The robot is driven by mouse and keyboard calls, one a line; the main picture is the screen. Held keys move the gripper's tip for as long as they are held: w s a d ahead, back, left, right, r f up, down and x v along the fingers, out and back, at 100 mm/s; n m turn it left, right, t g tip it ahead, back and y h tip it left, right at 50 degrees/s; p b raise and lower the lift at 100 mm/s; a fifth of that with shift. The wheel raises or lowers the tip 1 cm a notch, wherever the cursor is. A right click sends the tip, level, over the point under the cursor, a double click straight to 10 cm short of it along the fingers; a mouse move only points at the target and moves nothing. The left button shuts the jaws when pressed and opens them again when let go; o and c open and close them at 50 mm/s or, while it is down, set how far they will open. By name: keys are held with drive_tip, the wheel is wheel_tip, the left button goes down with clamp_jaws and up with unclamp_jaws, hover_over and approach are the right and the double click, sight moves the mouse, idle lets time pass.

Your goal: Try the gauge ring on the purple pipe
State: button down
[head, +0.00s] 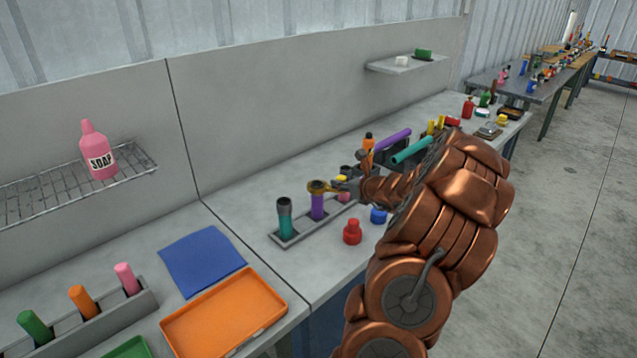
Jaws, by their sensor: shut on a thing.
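The purple pipe (317,207) stands upright in a grey rack (290,241) on the bench. A gold-coloured gauge ring (318,186) is at the pipe's top end. I cannot tell whether it sits around the pipe or just above it. My gripper (338,187) is shut on the ring's right side, coming in from the right. Its fingers are small in view and partly blend with the ring. The arm hides part of the bench behind it.
A red pot (352,232) and a blue one (378,215) are in front. An orange tray (222,312) lies at lower left.

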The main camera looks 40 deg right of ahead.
drive_tip(key=shift+r+p, duration=2.35)
drive_tip(key=shift+r, duration=0.65)
